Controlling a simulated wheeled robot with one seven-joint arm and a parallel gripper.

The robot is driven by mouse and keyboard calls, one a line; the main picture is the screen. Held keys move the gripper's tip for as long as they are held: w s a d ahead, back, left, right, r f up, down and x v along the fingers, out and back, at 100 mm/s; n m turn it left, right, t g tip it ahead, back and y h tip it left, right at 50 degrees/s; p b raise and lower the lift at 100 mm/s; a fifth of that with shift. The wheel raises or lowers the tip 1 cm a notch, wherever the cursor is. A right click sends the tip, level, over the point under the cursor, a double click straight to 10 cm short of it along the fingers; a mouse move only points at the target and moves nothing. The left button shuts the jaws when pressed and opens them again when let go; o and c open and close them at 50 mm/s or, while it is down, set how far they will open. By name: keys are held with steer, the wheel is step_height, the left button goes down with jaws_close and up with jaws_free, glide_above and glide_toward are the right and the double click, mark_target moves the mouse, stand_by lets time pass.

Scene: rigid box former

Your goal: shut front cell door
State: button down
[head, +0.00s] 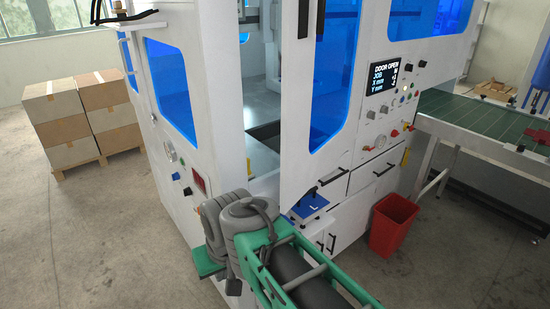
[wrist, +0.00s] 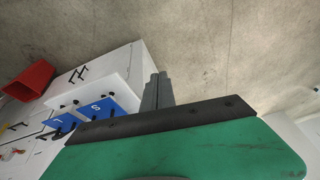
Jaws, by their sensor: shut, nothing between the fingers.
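The front cell door (head: 296,100) is a tall white panel with a blue window and a dark vertical handle (head: 303,18) near its left edge. It stands open in the head view, with the grey cell interior (head: 257,85) showing in the gap to its left. The panel display (head: 384,76) reads "DOOR OPEN". My gripper shows in the wrist view with its grey fingers (wrist: 157,92) shut together, empty, above bare floor. In the head view my arm is low in front of the machine; the fingers are hidden there. The door handle is not in the wrist view.
A red bin (head: 393,224) stands by the white cabinet, beside a blue-topped shelf (head: 308,205) close to my arm. A green conveyor (head: 470,118) is at the right. Stacked cartons (head: 75,115) stand at the left. Floor at the lower left is clear.

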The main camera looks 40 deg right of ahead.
steer(key=w+d+r+m+t+h+p, duration=0.1)
steer(key=w+d+r+m, duration=0.1)
steer(key=d+r+m, duration=0.4)
steer(key=w+d+r+m+t+p, duration=0.1)
steer(key=w+d+r+p, duration=0.15)
steer(key=d+r, duration=0.65)
steer(key=s+d+r+m+t+h, duration=0.1)
steer(key=s+d+r+m, duration=0.15)
steer(key=d, duration=0.45)
steer(key=s+d+r+m+h, duration=0.1)
steer(key=s+d+r+m, duration=0.1)
steer(key=d+r, duration=0.35)
steer(key=x, duration=0.4)
steer(key=w+p+x, duration=0.1)
steer(key=x, duration=0.3)
steer(key=w+r+p+x, duration=0.1)
steer(key=x, duration=0.4)
steer(key=shift+a+r, duration=0.1)
steer(key=shift+a, duration=0.2)
